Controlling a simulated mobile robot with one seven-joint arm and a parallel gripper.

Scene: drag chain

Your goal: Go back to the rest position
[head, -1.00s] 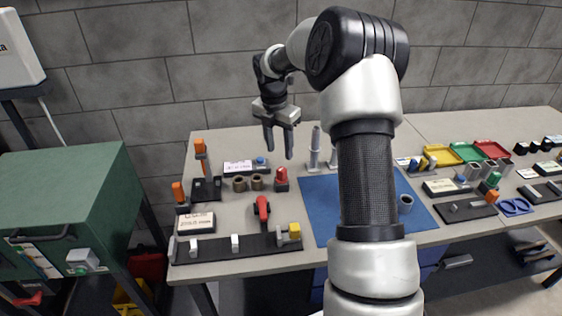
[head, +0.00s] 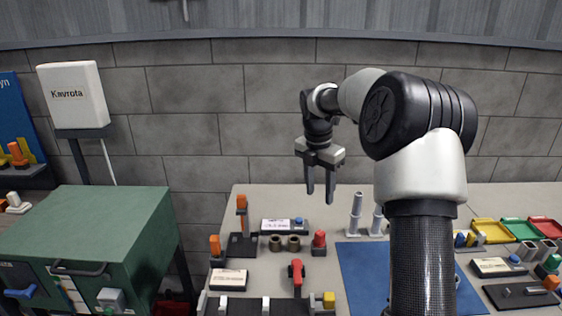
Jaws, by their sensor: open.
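My gripper (head: 320,190) hangs from my raised arm, fingers pointing down and apart, with nothing between them. It is above the back part of the grey workbench (head: 330,262), near two upright grey posts, and touches nothing. My arm rises at the right of the picture and hides part of the bench and the blue mat (head: 365,270).
On the bench stand a red button (head: 319,239), a red clamp (head: 296,272), orange-handled tools (head: 241,204) and two brown rings (head: 284,243). Yellow (head: 490,230), green and red trays lie at the right. A green cabinet (head: 100,225) stands left. The space above the bench is open.

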